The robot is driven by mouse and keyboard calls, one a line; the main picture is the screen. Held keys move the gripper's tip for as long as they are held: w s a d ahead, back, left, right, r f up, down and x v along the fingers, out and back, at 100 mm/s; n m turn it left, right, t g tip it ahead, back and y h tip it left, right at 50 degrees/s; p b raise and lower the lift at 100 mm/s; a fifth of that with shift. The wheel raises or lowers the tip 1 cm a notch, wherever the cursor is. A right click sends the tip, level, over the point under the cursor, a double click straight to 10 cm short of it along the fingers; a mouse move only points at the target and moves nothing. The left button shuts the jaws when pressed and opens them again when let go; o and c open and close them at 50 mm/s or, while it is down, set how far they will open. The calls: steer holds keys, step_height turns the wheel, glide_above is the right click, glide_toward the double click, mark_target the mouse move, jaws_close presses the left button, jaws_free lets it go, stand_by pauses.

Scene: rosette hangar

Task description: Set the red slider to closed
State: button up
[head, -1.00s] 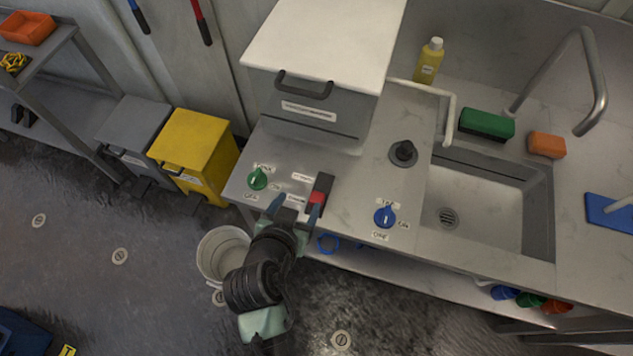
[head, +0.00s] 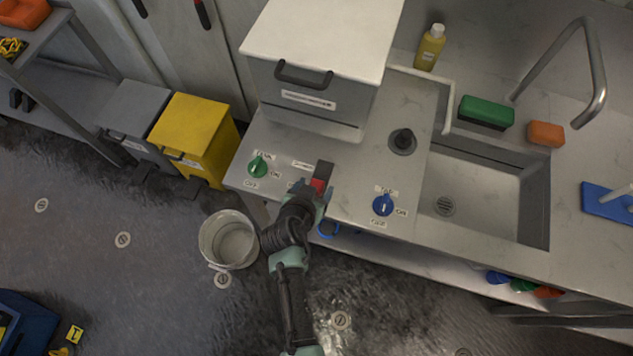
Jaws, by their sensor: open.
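The red slider (head: 318,185) sits on a dark track (head: 325,168) on the grey counter top, between the green knob and the blue knob. It is at the near end of the track. Small labels lie left of the track; the upper one (head: 303,165) is too small to read and the lower one is mostly hidden. My gripper (head: 314,190) is open, with its fingers at the red slider. I cannot tell whether they touch it.
A green knob (head: 258,166) stands left of the slider and a blue knob (head: 383,205) right. A grey box with a white lid (head: 325,35) stands behind. A black knob (head: 402,141) and the sink (head: 480,200) are further right. A bucket (head: 229,240) stands on the floor.

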steer(key=shift+x, duration=1)
jaws_close()
steer(key=shift+w, duration=0.1)
stand_by(0.8)
